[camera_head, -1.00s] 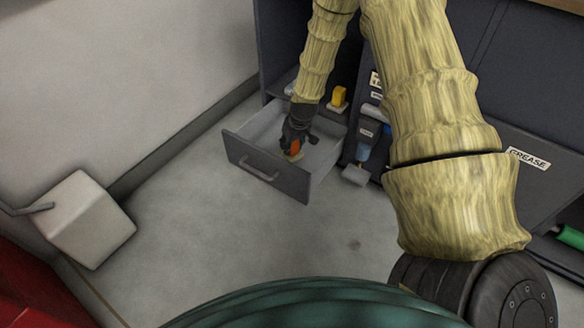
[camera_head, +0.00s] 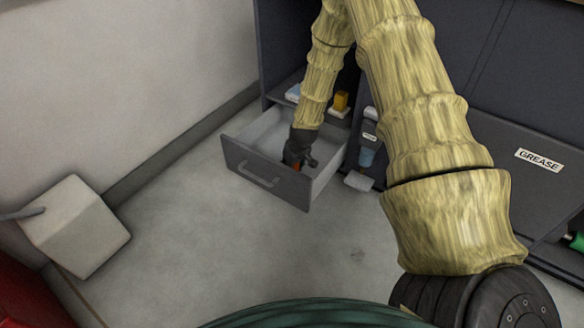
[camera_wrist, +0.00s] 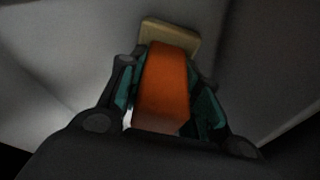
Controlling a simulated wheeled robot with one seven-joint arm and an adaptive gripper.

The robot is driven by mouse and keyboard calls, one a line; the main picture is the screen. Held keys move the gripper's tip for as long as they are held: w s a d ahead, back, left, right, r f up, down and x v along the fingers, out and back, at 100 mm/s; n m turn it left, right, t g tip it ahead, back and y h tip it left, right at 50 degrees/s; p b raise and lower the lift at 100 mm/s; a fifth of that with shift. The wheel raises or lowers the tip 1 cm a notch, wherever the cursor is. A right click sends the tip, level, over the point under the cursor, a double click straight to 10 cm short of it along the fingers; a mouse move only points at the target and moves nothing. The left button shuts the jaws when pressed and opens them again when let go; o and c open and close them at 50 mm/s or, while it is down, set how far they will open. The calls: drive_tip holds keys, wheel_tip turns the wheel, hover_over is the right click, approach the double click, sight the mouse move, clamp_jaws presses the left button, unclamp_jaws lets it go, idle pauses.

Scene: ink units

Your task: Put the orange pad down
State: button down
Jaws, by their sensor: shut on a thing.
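The orange pad (camera_wrist: 166,85) is gripped between the two fingers of my gripper (camera_wrist: 165,105) in the wrist view. A pale tan piece (camera_wrist: 175,35) shows at its far end; I cannot tell whether it is part of the pad. In the head view my gripper (camera_head: 299,156) is down inside the open grey drawer (camera_head: 263,181), and only a sliver of orange shows beneath it. I cannot tell whether the pad touches the drawer floor.
The drawer stands out from a dark cabinet (camera_head: 283,35). A yellow item (camera_head: 341,101) sits on the shelf behind it, and a blue-grey bottle (camera_head: 367,152) stands to its right. A panel labelled GREASE (camera_head: 539,160) is farther right. A pale box (camera_head: 75,225) is at the left.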

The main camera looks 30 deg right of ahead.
drive_tip(key=shift+f, duration=0.1)
drive_tip(key=c, duration=1)
unclamp_jaws()
drive_tip(key=p+v, duration=0.5)
drive_tip(key=v, duration=0.7)
drive_tip(key=shift+p, duration=0.4)
